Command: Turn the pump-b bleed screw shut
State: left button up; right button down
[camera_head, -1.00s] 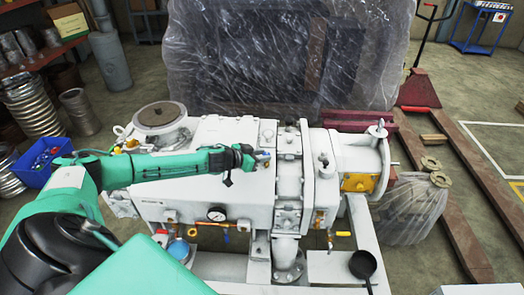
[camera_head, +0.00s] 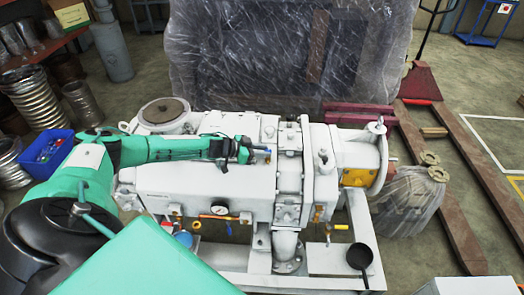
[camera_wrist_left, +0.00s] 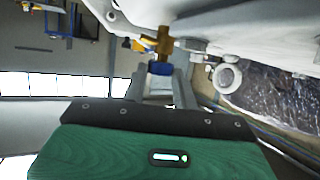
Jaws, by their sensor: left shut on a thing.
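The white pump body (camera_head: 160,182) fills the middle of the head view. My left gripper (camera_head: 266,154) reaches across its top from the left, its tips at a small fitting on the pump. In the left wrist view my left gripper (camera_wrist_left: 160,84) is shut on the blue end of the bleed screw (camera_wrist_left: 160,69). The screw's brass fitting (camera_wrist_left: 164,43) stands out beyond the tips, close to the white pump housing. The fingers hide part of the blue end. No readable label tells which pump this is. My right gripper is out of view.
A pressure gauge (camera_head: 219,208) and yellow-handled valves sit along the pump's near side. A round flange (camera_head: 165,110) rises at its left end. A blue bin (camera_head: 47,152) stands at left. Plastic-wrapped equipment (camera_head: 290,55) stands behind, and a red pallet truck (camera_head: 420,83) at right.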

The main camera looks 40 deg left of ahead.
pick_arm(q)
jog(key=o, duration=1)
jog(key=shift+a, duration=0.1)
jog(key=shift+b+v, duration=1.85)
jog(key=shift+v, duration=5)
